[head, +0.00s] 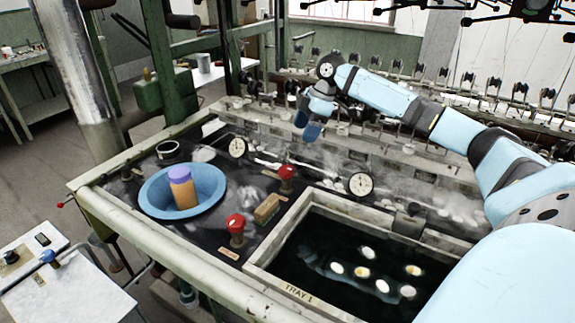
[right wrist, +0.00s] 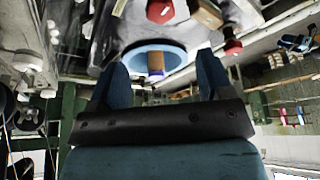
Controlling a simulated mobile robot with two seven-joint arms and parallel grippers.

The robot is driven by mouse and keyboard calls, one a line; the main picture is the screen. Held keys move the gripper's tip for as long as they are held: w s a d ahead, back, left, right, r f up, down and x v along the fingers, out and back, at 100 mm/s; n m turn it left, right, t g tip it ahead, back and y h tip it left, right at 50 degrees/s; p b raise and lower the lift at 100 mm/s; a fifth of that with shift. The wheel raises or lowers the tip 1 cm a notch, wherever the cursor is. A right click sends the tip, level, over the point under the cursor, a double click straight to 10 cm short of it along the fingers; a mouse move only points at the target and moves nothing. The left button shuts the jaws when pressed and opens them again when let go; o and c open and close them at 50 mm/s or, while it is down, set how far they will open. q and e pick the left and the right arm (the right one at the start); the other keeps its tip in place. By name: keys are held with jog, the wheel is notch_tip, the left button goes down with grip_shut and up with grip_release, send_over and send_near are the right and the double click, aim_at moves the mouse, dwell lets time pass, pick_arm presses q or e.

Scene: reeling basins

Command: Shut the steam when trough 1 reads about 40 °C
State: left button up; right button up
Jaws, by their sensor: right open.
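A dark water trough (head: 266,278) with a wooden rim, marked "TRAY 1", holds several pale cocoons. Two red valve knobs stand on the dark deck left of it, a near one (head: 236,223) and a far one (head: 287,172). One round dial (head: 360,184) stands behind the trough and another (head: 238,147) farther left; their readings are too small to tell. My right gripper (head: 308,128) is open and empty above the back of the deck, apart from the knobs. In the right wrist view its two fingers (right wrist: 163,75) stand wide apart. My left gripper is out of view.
A blue basin (head: 153,198) holds an orange jar with a purple lid (head: 182,188). A brown block (head: 267,208) lies between the red knobs. Light steam drifts over the deck. Reeling spindles line the back. A white side table (head: 70,290) stands at lower left.

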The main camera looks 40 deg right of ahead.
aim_at(287, 169)
jog(key=b+x, duration=0.1)
jog(key=x, duration=1.2)
jog(key=shift+a, duration=0.15)
jog(key=c, duration=0.9)
